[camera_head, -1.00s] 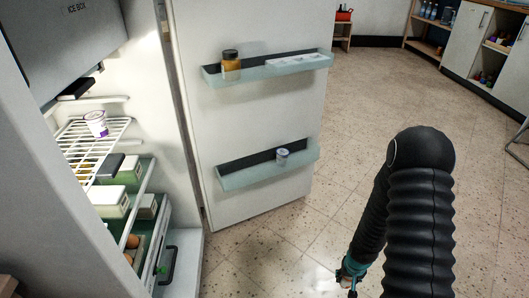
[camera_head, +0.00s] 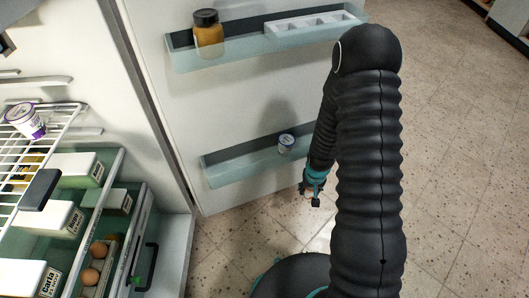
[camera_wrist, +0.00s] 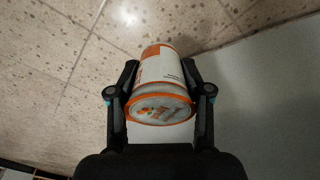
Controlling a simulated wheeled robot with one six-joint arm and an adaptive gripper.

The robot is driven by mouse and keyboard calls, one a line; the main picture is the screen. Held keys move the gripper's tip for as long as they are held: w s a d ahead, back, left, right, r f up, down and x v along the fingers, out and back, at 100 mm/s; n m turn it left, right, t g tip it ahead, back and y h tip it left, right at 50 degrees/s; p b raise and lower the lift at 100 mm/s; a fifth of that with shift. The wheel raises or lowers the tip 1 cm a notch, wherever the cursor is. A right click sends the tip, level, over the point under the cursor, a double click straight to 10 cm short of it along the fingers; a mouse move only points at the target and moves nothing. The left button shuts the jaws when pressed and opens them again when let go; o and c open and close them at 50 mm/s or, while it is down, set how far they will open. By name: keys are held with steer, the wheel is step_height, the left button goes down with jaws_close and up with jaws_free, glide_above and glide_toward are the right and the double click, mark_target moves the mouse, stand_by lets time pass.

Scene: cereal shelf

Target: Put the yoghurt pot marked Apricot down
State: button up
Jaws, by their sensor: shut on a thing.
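My gripper (camera_wrist: 160,90) is shut on a white and orange yoghurt pot (camera_wrist: 158,66) in the wrist view. The pot's orange-rimmed lid with a small picture on it faces the camera. I cannot read the name on the pot. In the head view my gripper (camera_head: 312,190) hangs low over the floor, just right of the open fridge door's lower shelf (camera_head: 232,166). The held pot is mostly hidden there. Another small white and blue pot (camera_head: 286,143) stands in that door shelf. A white and purple pot (camera_head: 25,121) sits on the wire rack (camera_head: 62,116) inside the fridge.
The upper door shelf (camera_head: 245,50) holds an amber jar (camera_head: 208,33) and a white tray (camera_head: 312,24). Cartons (camera_head: 50,219), a dark box (camera_head: 40,188) and eggs (camera_head: 98,250) fill the lower fridge. The lower door shelf has free room left of its pot. Open tiled floor lies right.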

steer(key=s+d+r+m+b, duration=0.1)
steer(key=s+d+r+b, duration=0.15)
steer(key=r, duration=0.55)
steer(key=s+d+r+m+b, duration=0.1)
steer(key=s+d+r, duration=0.15)
steer(key=r, duration=0.55)
steer(key=s+d+r+m+b, duration=0.2)
steer(key=s+r, duration=0.1)
steer(key=r, duration=0.5)
steer(key=shift+t+h, duration=0.3)
steer(key=shift+h, duration=0.1)
steer(key=w+a, duration=0.2)
steer(key=w, duration=0.4)
steer(key=w+a, duration=0.3)
steer(key=w, duration=0.2)
steer(key=w+a+f+b, duration=0.1)
steer(key=w+a, duration=0.1)
steer(key=w, duration=0.4)
steer(key=shift+w+a, duration=0.15)
steer(key=shift+w, duration=0.15)
step_height(320, 180, down, 5)
steer(key=shift+f+b, duration=0.1)
steer(key=shift+b, duration=0.5)
steer(key=shift+w+f, duration=0.15)
steer(key=shift+f, duration=0.1)
steer(key=shift+f, duration=0.25)
steer(key=o, duration=1)
steer(key=shift+r, duration=0.1)
steer(key=shift+c, duration=0.2)
